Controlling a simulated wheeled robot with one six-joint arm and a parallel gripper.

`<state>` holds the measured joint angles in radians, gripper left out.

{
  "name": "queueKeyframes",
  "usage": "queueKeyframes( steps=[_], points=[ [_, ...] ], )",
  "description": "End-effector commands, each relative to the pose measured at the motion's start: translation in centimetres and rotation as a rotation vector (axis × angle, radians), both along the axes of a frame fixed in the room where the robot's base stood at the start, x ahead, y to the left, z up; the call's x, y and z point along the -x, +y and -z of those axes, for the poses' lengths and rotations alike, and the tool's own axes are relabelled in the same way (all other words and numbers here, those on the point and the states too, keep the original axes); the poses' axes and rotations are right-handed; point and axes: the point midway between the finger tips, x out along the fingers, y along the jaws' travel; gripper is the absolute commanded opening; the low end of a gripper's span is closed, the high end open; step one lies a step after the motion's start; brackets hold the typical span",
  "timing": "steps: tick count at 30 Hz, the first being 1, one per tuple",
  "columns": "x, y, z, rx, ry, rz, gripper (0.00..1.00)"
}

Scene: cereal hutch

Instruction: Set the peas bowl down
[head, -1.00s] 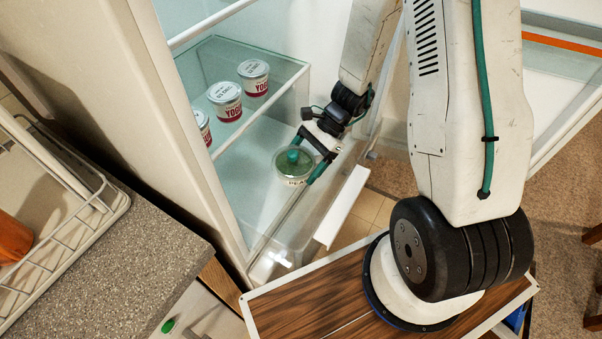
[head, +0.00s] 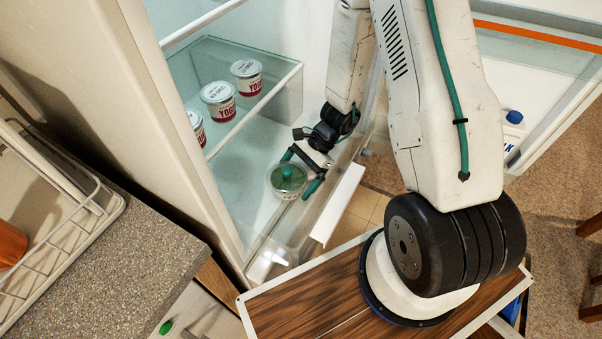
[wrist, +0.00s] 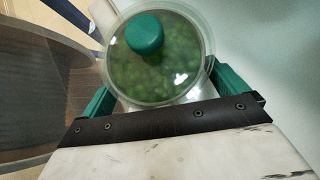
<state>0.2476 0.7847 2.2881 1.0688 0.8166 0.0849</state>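The peas bowl (head: 285,184) is a round clear bowl with a see-through lid and a green knob. It is inside the open fridge, low over the glass surface in front of the yogurt shelf. My gripper (head: 298,176) reaches in from the right, its green fingers on either side of the bowl. In the wrist view the bowl (wrist: 165,85) shows green peas under the lid. The fingers (wrist: 160,92) lie close against its sides, and the grip looks shut on it. Whether the bowl's base touches the glass is hidden.
Several yogurt cups (head: 218,98) stand on the glass shelf (head: 225,128) left of the bowl. The fridge's side wall (head: 120,100) is at the left, and the open door holds a milk bottle (head: 513,125). A counter (head: 120,260) with a wire rack (head: 70,215) is at lower left.

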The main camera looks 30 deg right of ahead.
Motion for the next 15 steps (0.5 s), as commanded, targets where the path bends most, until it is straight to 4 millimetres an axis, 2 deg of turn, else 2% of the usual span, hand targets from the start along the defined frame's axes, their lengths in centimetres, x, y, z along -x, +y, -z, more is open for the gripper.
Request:
queueKeyframes(
  steps=[9,15],
  points=[
    [-0.1,-0.1,-0.5,0.000,-0.002,0.001,1.00],
    [-0.6,-2.3,-2.7,0.000,-0.005,0.004,1.00]
  ],
)
